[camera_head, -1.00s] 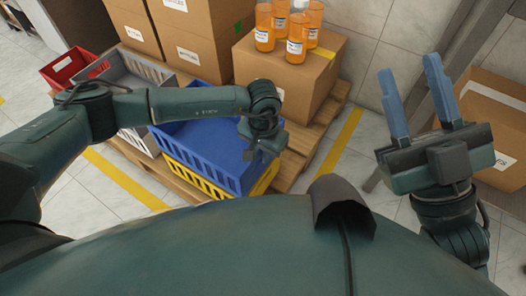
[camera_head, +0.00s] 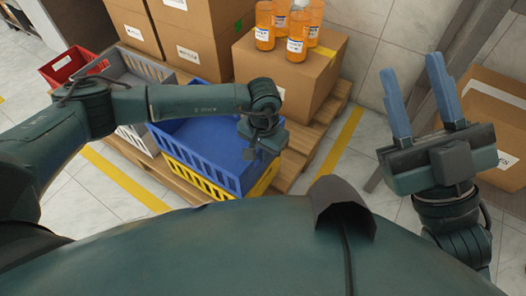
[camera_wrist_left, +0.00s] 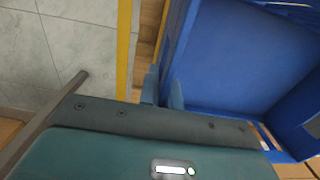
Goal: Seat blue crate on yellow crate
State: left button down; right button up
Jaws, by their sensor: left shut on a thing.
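The blue crate (camera_head: 206,146) is in the middle of the head view, on top of the yellow crate (camera_head: 263,181). The yellow crate shows only as a strip below the blue one, at its front and right. My left gripper (camera_head: 262,155) is shut on the blue crate's wall at its right side. In the left wrist view the gripper's fingers (camera_wrist_left: 163,95) straddle the wall of the blue crate (camera_wrist_left: 245,55). Whether the blue crate is fully seated cannot be told. My right gripper (camera_head: 421,93) is open and empty at the right, away from the crates.
The crates stand on a wooden pallet (camera_head: 300,160). A grey crate (camera_head: 137,70) and a red crate (camera_head: 70,63) are at the left. Cardboard boxes stand behind, one (camera_head: 275,80) bearing orange bottles (camera_head: 297,35). Another box (camera_head: 500,120) is at the right, near my right gripper.

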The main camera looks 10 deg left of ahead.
pick_arm(q)
jog(key=shift+f, duration=0.8)
dwell(1.3)
